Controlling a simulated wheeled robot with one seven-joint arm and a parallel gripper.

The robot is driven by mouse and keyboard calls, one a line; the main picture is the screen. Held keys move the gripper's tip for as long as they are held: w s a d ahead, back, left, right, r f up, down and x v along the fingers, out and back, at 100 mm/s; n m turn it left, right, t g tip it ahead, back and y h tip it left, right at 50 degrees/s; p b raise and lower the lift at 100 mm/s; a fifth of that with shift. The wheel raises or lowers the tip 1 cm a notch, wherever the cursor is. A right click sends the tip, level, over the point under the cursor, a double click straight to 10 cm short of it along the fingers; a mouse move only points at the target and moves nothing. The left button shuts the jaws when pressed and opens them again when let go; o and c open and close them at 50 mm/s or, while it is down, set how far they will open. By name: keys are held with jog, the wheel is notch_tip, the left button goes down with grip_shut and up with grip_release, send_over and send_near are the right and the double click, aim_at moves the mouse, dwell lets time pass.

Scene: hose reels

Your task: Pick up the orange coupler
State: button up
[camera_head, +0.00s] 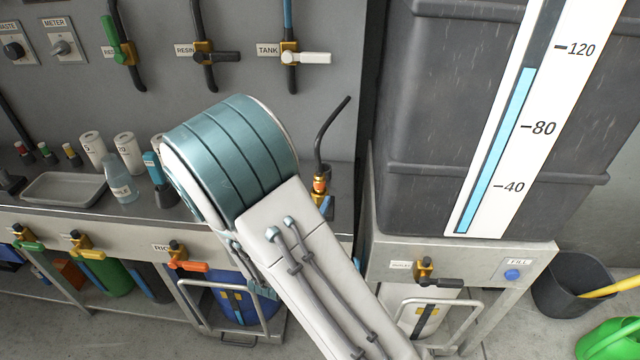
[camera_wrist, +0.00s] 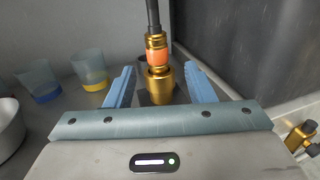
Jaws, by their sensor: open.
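The orange coupler (camera_head: 319,185) stands upright at the right end of the bench, with a black hose rising from its top. In the wrist view the coupler (camera_wrist: 157,56) shows an orange band between brass parts, above a wider brass collar. My gripper (camera_wrist: 160,70) is open, with one blue finger on each side of the coupler's lower brass part. Gaps show on both sides, and I cannot tell how far the fingers reach around it in depth. In the head view my arm hides most of the gripper; a bit of blue finger (camera_head: 328,206) shows beside the coupler.
A big dark tank (camera_head: 450,120) with a level scale stands close on the right. Bottles (camera_head: 128,153) and a grey tray (camera_head: 64,189) are on the bench at left. Cups (camera_wrist: 88,68) stand left of my gripper. Valves line the back panel (camera_head: 330,110).

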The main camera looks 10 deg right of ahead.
aim_at(322, 178)
jog(key=x, duration=0.9)
jog(key=shift+a+r, duration=0.15)
grip_shut()
